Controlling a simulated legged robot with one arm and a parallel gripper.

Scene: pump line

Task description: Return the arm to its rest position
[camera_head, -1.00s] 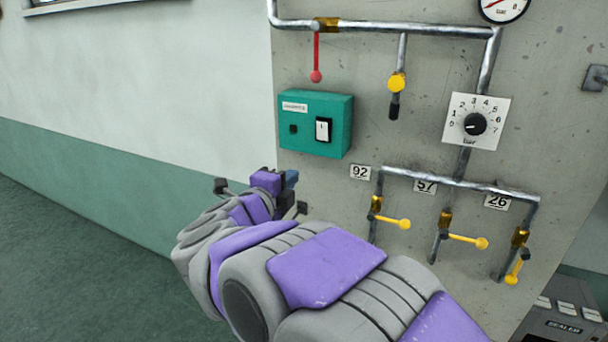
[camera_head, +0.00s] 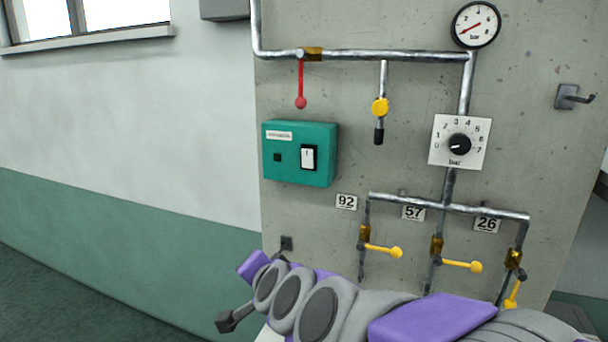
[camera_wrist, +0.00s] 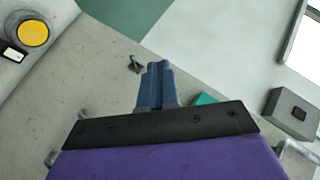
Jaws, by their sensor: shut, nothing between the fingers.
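My gripper (camera_wrist: 157,68) shows in the wrist view as blue fingers closed together, with nothing between them. They stand clear of the panel and wall surfaces seen behind them. In the head view my arm (camera_head: 320,305) lies folded low across the bottom of the picture, in front of the lower panel. The gripper's fingers cannot be made out there.
The concrete panel carries a teal switch box (camera_head: 300,153), a red-handled valve (camera_head: 301,85), a dial (camera_head: 459,143), a gauge (camera_head: 476,25) and three yellow-handled valves labelled 92, 57 and 26. A hook (camera_head: 572,96) juts out at right.

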